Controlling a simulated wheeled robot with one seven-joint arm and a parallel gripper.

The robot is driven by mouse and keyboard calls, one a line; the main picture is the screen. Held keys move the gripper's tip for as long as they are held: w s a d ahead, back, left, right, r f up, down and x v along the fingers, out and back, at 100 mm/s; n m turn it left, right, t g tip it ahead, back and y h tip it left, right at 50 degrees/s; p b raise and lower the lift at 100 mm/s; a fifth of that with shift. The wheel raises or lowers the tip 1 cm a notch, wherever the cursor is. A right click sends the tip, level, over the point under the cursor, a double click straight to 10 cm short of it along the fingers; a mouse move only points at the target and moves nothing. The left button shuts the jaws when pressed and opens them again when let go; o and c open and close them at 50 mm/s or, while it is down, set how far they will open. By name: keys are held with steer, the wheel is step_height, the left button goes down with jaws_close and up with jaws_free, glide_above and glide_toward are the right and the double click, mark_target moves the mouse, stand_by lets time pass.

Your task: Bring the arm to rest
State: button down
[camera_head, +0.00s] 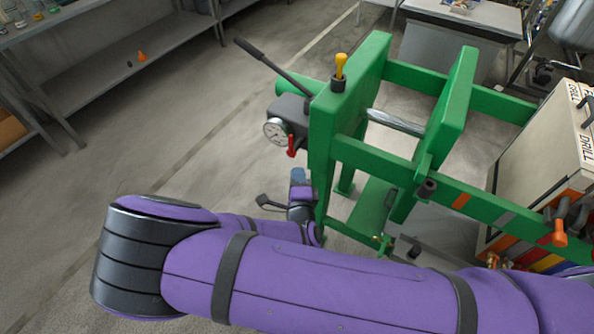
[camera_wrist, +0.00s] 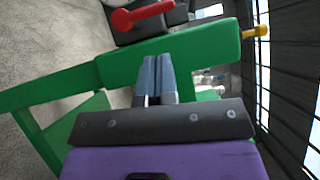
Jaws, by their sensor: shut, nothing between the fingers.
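My purple arm crosses the lower part of the head view, bent at an elbow on the left. My gripper (camera_head: 298,178) is just left of the green press frame (camera_head: 320,150), low by its near upright. In the wrist view my gripper (camera_wrist: 157,62) has its two grey-blue fingers together with nothing between them. The fingers point at a green beam of the frame (camera_wrist: 190,45); I cannot tell whether they touch it. The red lever (camera_wrist: 140,15) shows beyond the beam in the wrist view.
A pump with a gauge (camera_head: 277,131), a long black handle (camera_head: 270,65) and a yellow-handled knob (camera_head: 341,65) are on the press. A drill cabinet (camera_head: 540,150) stands right. Shelving (camera_head: 120,75) is at upper left. The floor (camera_head: 150,130) between is clear.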

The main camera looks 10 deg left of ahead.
steer(key=w+d+r+m+g+h, duration=0.2)
steer(key=d+r+m+h, duration=0.5)
steer(key=r+m, duration=0.15)
steer(key=w+d+r+m+g+h, duration=0.25)
steer(key=d+r+m+h, duration=0.4)
steer(key=m, duration=0.35)
steer(key=s+d+r+m+g+h, duration=0.2)
steer(key=d+r+m+g, duration=0.7)
steer(key=d+r+m, duration=0.4)
steer(key=s+d+r+m+g+y, duration=0.4)
steer(key=s+d+r+m+y, duration=0.3)
steer(key=s+d+r+m, duration=0.55)
steer(key=s+a+r+m+t+y, duration=0.1)
steer(key=s+r+m+t+y, duration=0.3)
steer(key=s+m, duration=0.5)
step_height(320, 180, up, 2)
steer(key=shift+a+r+m+t+y, duration=0.15)
steer(key=shift+m+t+y, duration=0.2)
steer(key=shift+m, duration=0.85)
